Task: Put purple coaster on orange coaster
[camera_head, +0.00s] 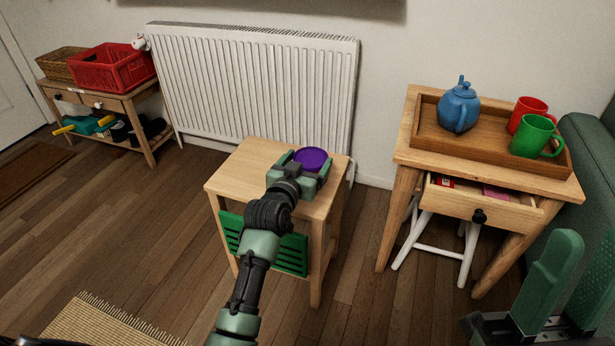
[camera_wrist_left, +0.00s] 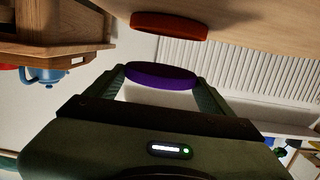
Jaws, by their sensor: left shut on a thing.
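The purple coaster (camera_head: 313,158) is a round disc held in my left gripper (camera_head: 306,164), over the far right part of the small wooden table (camera_head: 250,164). The left wrist view shows the purple coaster (camera_wrist_left: 161,75) gripped between the two fingers. That view looks upside down. The orange coaster (camera_wrist_left: 170,22) is a reddish-orange disc on the wooden tabletop (camera_wrist_left: 240,20), apart from the purple coaster. It does not show in the head view, hidden by my gripper and the purple coaster. My right gripper (camera_head: 570,285) is at the bottom right, fingers apart and empty.
A green slatted rack (camera_head: 290,254) hangs at the small table's front. A white radiator (camera_head: 250,90) stands behind it. To the right, a table with an open drawer (camera_head: 480,205) bears a tray (camera_head: 432,140) with a blue teapot (camera_head: 459,108) and red and green mugs (camera_head: 535,136).

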